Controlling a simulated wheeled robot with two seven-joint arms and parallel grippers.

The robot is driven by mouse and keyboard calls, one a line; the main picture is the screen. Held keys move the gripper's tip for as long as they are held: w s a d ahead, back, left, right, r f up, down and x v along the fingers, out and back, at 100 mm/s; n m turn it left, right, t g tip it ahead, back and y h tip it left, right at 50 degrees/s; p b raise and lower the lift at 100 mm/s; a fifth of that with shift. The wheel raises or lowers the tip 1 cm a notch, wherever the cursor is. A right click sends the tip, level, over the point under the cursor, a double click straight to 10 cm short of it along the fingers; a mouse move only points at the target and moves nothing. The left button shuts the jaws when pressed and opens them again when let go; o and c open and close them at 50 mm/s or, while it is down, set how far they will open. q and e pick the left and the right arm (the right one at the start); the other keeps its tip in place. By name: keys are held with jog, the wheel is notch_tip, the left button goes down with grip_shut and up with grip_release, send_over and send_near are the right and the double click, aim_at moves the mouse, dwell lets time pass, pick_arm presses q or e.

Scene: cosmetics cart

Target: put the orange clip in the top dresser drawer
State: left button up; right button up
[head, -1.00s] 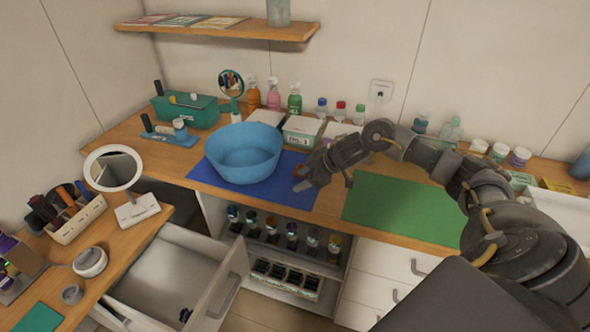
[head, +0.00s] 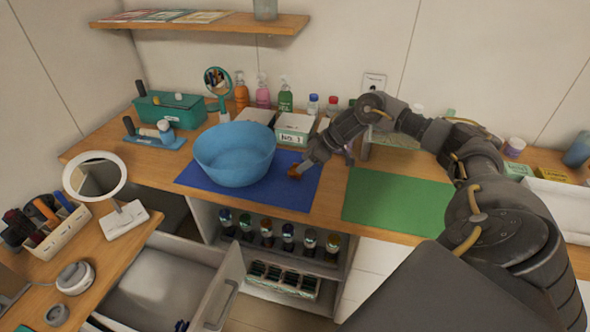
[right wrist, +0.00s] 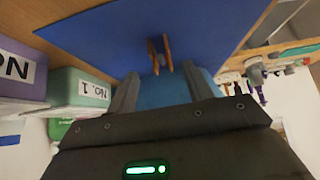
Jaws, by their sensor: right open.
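The orange clip (head: 294,171) lies on the blue mat (head: 268,192), just right of the blue basin (head: 234,152). My right gripper (head: 308,162) is open and empty, low over the mat just right of the clip. In the right wrist view, the clip (right wrist: 160,54) stands out ahead of the two spread fingers (right wrist: 162,92), roughly in line with the gap between them. The dresser's top drawer (head: 228,288) is pulled open at the lower left, and its visible interior looks mostly empty. My left gripper is not in view.
A white box labelled No. 1 (head: 294,128) and several bottles stand behind the mat. A green mat (head: 398,201) lies clear to the right. A round mirror (head: 95,177) stands on the dresser top. Small bottles fill the shelf below the counter.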

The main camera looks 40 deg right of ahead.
aim_at(298, 165)
jog(key=shift+a, duration=0.1)
jog(key=p+x, duration=0.2)
jog(key=x, duration=0.2)
jog(key=shift+w+a+f, duration=0.1)
jog(key=shift+w+a, duration=0.1)
jog(key=shift+w, duration=0.05)
jog(key=shift+w+a+f, duration=0.1)
jog(key=shift+f, duration=0.15)
jog(key=shift+c, duration=0.4)
jog(key=c, duration=1)
